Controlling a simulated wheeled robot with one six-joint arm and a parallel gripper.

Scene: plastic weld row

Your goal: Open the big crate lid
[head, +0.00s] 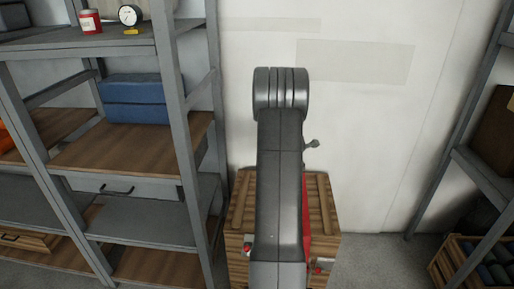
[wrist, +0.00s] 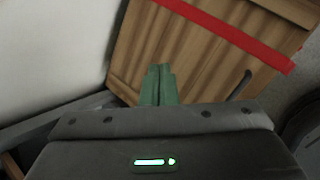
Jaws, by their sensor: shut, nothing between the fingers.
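The big wooden crate (head: 325,245) stands on the floor against the wall, partly hidden behind my arm. Its plank lid (head: 320,195) lies flat on top and looks closed. A red strip (head: 306,220) runs over the lid; it also crosses the lid in the wrist view (wrist: 228,35). Metal clasps with red parts (head: 320,265) show at the crate's front. A dark bar (wrist: 240,85), perhaps a handle, shows by the lid's edge in the wrist view. My gripper (wrist: 159,72) has green fingers pressed together, empty, over the lid. Contact cannot be told. The head view hides the fingers.
A grey metal shelf (head: 178,110) stands close on the left, with a blue box (head: 135,98) on it. Another rack (head: 470,120) stands at the right, with a wooden crate of dark items (head: 490,268) below. Bare floor (head: 385,255) lies right of the big crate.

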